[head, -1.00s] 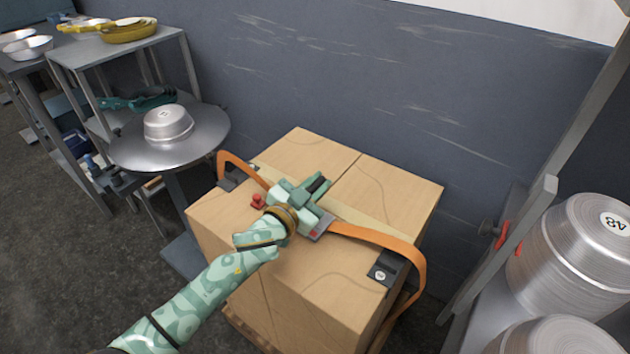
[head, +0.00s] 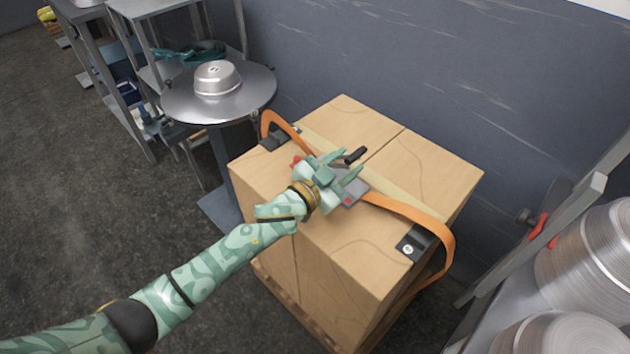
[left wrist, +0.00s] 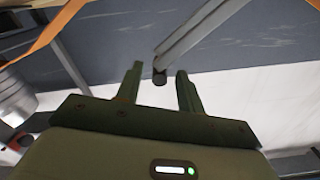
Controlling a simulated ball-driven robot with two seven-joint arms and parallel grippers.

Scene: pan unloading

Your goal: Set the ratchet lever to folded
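The ratchet (head: 348,187), a grey metal body with a red spot, sits on an orange strap on top of the boxes. Its lever ends in a black handle (head: 355,155), which shows at the fingertips and seems raised from the body. My left gripper (head: 352,164) is over the ratchet and hides part of it. In the left wrist view the left gripper (left wrist: 158,82) is open, its fingers apart. The lever's grey bars (left wrist: 195,35) come down from the upper right, and the black end (left wrist: 160,78) lies between or just beyond the fingertips; contact cannot be told. My right gripper is out of view.
The cardboard boxes (head: 420,165) stand on a pallet against the dark wall. The orange strap (head: 425,222) crosses them. A round table (head: 180,105) with a metal pan (head: 217,77) is behind left. Stacked pans (head: 600,265) stand at the right. Floor at lower left is clear.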

